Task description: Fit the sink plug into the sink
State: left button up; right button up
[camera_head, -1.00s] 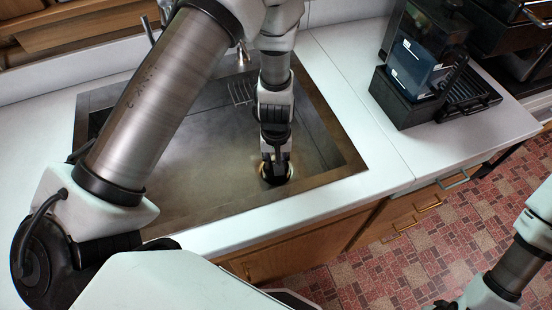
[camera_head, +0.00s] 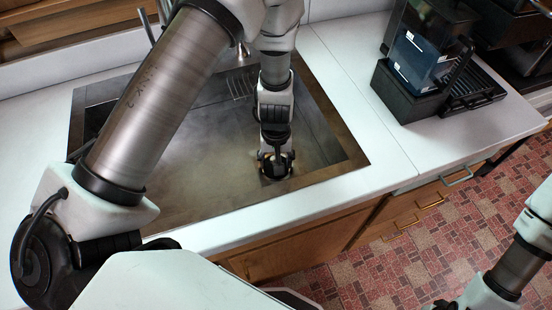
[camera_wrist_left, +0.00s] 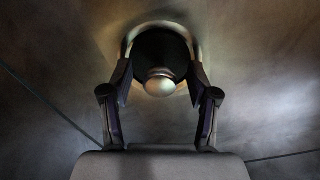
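The sink (camera_head: 215,165) is a dull metal basin set in the white counter. The sink plug (camera_wrist_left: 160,54), a black disc with a pale rounded knob, lies inside the shiny drain ring (camera_wrist_left: 161,24) in the left wrist view. I cannot tell how deep it sits. My left gripper (camera_head: 276,170) points down over the drain near the sink's front right corner. In the wrist view its fingers (camera_wrist_left: 160,74) stand apart on both sides of the plug, with a gap to the knob. My right gripper (camera_head: 450,303) is cut off at the bottom edge, near the right corner.
The faucet (camera_head: 243,55) is behind my left arm. A black coffee machine (camera_head: 415,75) stands on the counter to the right. Counter (camera_head: 350,110) between sink and machine is clear. Wooden drawers (camera_head: 400,215) with handles are below.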

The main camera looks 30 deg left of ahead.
pick_arm(q)
jog(key=shift+r, duration=0.15)
notch_tip(320, 180, up, 12)
dwell(0.4)
dwell(0.4)
